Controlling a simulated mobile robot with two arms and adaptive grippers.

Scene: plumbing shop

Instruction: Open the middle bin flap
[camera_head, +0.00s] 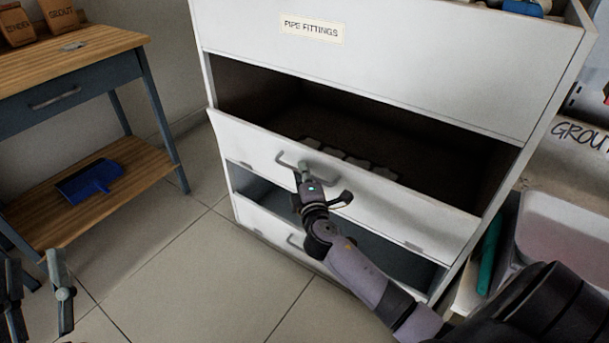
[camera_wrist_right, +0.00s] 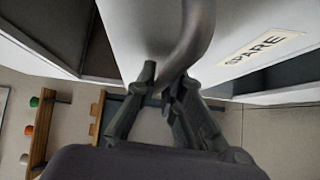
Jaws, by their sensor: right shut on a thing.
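The white bin cabinet (camera_head: 558,75) stands in the middle of the head view. Its middle flap (camera_head: 385,198) stands out from the front, with a dark opening above it and another gap below. Pale shapes lie inside the upper opening. My right gripper (camera_head: 304,172) is shut on the flap's grey bar handle (camera_head: 285,158). In the right wrist view the curved handle (camera_wrist_right: 192,35) passes between the fingers (camera_wrist_right: 163,92), beside a label that seems to read "SPARE" (camera_wrist_right: 262,50). My left gripper (camera_head: 37,292) is at the lower left, fingers apart and empty, away from the cabinet.
The upper flap (camera_head: 390,65) is labelled "PIPE FITTINGS". Tiled floor (camera_head: 190,270) between is clear. A pale tub (camera_head: 565,235) is close at right.

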